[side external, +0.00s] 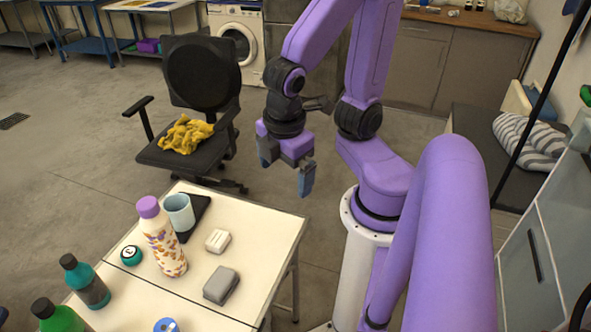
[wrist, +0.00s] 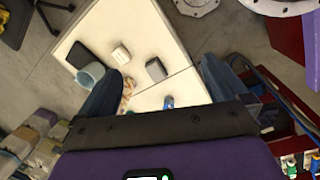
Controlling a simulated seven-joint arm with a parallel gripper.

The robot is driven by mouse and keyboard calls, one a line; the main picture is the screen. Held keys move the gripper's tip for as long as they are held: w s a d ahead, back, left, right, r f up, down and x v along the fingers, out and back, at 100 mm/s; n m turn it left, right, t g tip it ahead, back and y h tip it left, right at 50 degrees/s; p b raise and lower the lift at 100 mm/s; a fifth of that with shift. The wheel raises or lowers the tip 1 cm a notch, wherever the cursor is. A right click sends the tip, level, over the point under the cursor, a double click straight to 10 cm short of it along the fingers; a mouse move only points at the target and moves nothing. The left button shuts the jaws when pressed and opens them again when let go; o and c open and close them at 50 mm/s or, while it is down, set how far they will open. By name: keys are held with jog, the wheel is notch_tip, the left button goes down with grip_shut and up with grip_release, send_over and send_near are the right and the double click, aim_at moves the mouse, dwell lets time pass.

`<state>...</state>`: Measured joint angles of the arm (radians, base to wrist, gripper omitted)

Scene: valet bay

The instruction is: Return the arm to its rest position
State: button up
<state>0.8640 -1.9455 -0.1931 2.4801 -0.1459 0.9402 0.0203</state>
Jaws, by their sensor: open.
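My gripper (side external: 286,166) hangs in the air beyond the far right corner of the white table (side external: 265,222) in the side external view. Its two blue fingers are spread apart with nothing between them. My purple arm is folded, with the wrist above the floor near the office chair. In the wrist view my gripper (wrist: 160,66) is also open, and the table (wrist: 165,38) lies below and ahead of it. The gripper touches nothing that I can see.
The table holds a patterned bottle (side external: 163,240), a light blue cup (side external: 179,211) on a dark tray, a white block (side external: 217,240), a grey block (side external: 221,285) and other bottles. An office chair (side external: 200,75) with a yellow cloth (side external: 186,134) stands behind. Open floor surrounds the chair.

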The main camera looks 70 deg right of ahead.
jog(key=s+y, duration=0.1)
jog(key=s+a+r, duration=0.1)
jog(key=shift+s+a+r+m+g+y, duration=0.1)
jog(key=shift+s+r+m+g+y, duration=0.1)
jog(key=shift+s+m+g+y, duration=0.15)
